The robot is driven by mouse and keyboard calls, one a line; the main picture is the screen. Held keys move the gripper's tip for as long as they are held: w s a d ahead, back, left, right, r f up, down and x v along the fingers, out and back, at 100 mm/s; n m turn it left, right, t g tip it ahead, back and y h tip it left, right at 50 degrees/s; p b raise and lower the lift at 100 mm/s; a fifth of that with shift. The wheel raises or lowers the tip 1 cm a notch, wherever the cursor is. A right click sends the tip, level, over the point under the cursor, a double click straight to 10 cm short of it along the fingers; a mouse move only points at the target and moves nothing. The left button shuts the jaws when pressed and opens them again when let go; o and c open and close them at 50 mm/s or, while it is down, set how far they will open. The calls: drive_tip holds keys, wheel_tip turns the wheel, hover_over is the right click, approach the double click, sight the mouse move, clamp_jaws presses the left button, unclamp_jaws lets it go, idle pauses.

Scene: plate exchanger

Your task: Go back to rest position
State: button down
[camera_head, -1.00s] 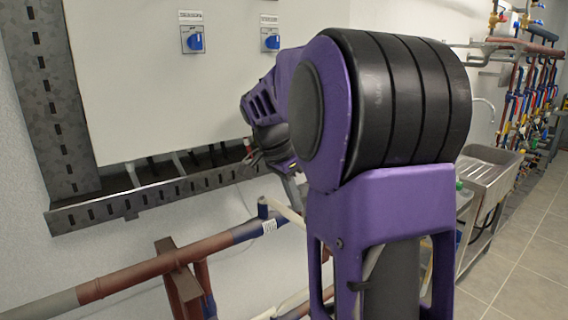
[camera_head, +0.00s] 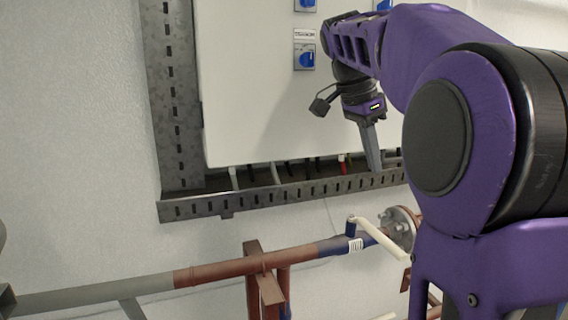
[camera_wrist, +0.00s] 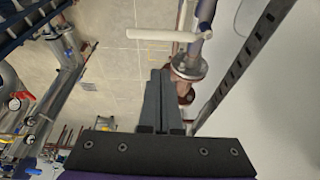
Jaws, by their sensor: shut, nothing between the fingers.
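My gripper (camera_head: 372,146) hangs down in front of the white cabinet's lower right part in the head view. Its fingers point down, close to the perforated metal tray. In the wrist view my gripper (camera_wrist: 160,80) shows with its grey fingers together and nothing between them. The upper arm and elbow fill the right side of the head view.
A white cabinet (camera_head: 250,90) with blue rotary switches (camera_head: 305,56) is on the wall. A perforated tray (camera_head: 280,194) runs below it. Lower down is a red and blue pipe (camera_head: 215,272) with a pale lever handle (camera_head: 385,240) and a flange (camera_head: 400,228). The wall at left is bare.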

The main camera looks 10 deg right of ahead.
sight(382, 234)
drive_tip(key=x, duration=1.5)
drive_tip(key=shift+a+f+b, duration=0.15)
drive_tip(key=shift+f+b, duration=0.15)
